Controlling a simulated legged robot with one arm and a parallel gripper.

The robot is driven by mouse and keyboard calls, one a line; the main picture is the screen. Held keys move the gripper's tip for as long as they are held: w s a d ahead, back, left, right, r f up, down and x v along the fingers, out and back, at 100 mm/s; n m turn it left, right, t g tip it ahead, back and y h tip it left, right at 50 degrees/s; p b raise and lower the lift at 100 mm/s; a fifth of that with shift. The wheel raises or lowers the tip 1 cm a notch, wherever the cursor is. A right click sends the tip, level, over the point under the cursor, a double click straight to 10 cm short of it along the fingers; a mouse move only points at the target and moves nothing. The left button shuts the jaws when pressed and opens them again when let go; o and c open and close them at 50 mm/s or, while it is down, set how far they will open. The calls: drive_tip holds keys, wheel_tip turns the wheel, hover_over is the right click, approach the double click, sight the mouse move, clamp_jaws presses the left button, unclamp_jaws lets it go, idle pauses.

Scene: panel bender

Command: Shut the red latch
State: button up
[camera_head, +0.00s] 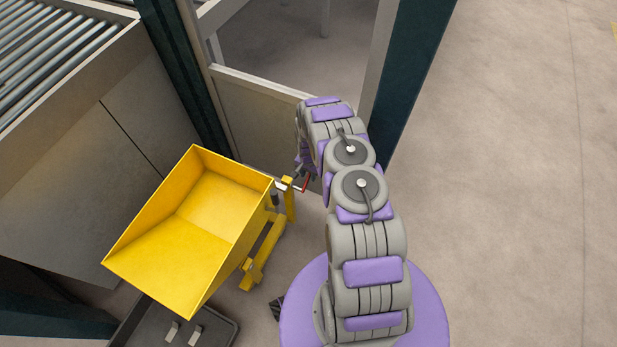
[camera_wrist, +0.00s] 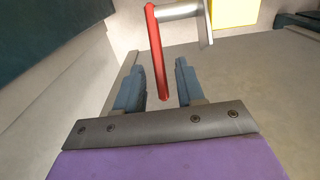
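The red latch shows in the wrist view as a red bar (camera_wrist: 155,50) joined at its top to a grey metal rod (camera_wrist: 182,11). In the head view a small part of the red latch (camera_head: 306,184) shows beside the yellow tipping bin (camera_head: 215,215), on its right side. My gripper (camera_wrist: 160,85) is open in the wrist view, with its two fingers apart. The lower end of the red bar appears between the fingers, nearer the left one; I cannot tell whether it touches. In the head view my arm mostly hides the gripper.
A roller conveyor (camera_head: 50,55) stands at the upper left. A dark post (camera_head: 185,80) and a framed panel (camera_head: 260,115) stand behind the bin. Another dark post (camera_head: 410,75) is right of my arm. The floor (camera_head: 520,200) on the right is clear.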

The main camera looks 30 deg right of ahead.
drive_tip(key=shift+f, duration=0.9)
clamp_jaws()
